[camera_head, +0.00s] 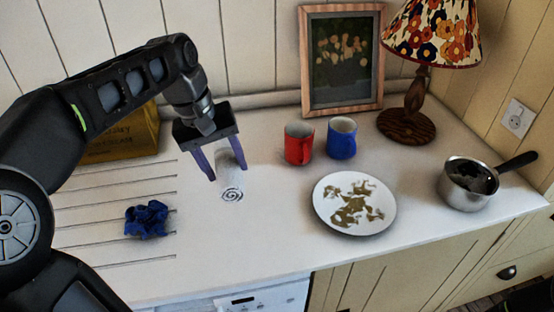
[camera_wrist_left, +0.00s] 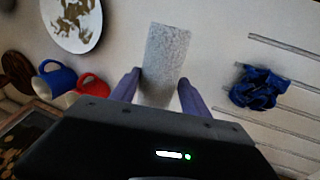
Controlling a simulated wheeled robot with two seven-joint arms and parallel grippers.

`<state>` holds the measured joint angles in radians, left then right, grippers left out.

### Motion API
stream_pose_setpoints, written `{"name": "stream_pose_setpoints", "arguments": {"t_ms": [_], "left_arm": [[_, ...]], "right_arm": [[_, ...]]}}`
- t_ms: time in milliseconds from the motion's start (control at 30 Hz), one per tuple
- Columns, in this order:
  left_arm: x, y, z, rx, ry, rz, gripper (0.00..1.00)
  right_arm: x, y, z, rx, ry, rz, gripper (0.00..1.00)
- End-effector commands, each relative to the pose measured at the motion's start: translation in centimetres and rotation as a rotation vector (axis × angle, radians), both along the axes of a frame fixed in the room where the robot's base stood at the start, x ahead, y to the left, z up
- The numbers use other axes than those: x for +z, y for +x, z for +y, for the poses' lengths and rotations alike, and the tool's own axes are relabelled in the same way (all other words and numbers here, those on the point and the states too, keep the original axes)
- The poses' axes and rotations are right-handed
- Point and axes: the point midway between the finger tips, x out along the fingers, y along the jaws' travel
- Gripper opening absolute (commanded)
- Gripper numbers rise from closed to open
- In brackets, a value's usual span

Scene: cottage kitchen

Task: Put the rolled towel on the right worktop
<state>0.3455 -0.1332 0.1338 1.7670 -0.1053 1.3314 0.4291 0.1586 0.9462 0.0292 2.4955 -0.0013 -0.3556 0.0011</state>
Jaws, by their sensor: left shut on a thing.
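The rolled towel (camera_head: 231,184) is a pale grey-white roll with a spiral at its near end. It is at the middle-left of the worktop (camera_head: 270,235) in the head view. In the left wrist view the towel (camera_wrist_left: 166,55) has a speckled surface and sticks out beyond the fingers. My left gripper (camera_head: 228,172) has its two purple fingers on either side of the roll, shut on it; they also show in the wrist view (camera_wrist_left: 160,80). I cannot tell whether the towel touches the worktop. My right gripper is not in view.
A crumpled blue cloth (camera_head: 147,219) lies left on the grooved part. A yellow box (camera_head: 125,137) stands behind my arm. Red mug (camera_head: 299,144), blue mug (camera_head: 341,138), stained plate (camera_head: 328,213), saucepan (camera_head: 468,186), lamp (camera_head: 407,126) and picture (camera_head: 307,60) stand to the right.

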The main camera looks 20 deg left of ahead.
Motion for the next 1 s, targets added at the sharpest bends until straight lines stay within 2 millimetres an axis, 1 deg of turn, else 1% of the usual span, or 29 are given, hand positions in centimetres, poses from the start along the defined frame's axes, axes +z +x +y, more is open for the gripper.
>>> {"name": "stream_pose_setpoints", "arguments": {"t_ms": [167,267,367,500,600,700,933,1000], "left_arm": [[-0.1,0.0,0.0,0.000,0.000,0.000,0.00],[-0.7,0.0,0.0,0.001,0.000,0.002,0.00],[-2.2,-0.1,0.0,0.001,0.000,0.004,0.00],[-4.7,-0.1,0.0,0.000,-0.001,0.005,0.00],[-5.9,0.0,0.0,0.000,-0.001,0.002,0.00],[-6.3,0.0,0.0,0.000,0.000,0.000,0.00],[-6.3,0.0,0.0,0.000,0.000,0.000,0.00],[-6.7,0.0,0.0,0.001,-0.001,0.001,0.00]], "right_arm": [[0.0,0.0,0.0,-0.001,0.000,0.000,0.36],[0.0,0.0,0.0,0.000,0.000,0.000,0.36],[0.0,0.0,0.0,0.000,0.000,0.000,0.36],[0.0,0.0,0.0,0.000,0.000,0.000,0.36],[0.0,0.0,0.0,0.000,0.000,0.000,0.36],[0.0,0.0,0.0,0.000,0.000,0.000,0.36],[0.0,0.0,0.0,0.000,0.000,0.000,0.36],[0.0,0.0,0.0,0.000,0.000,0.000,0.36]]}}
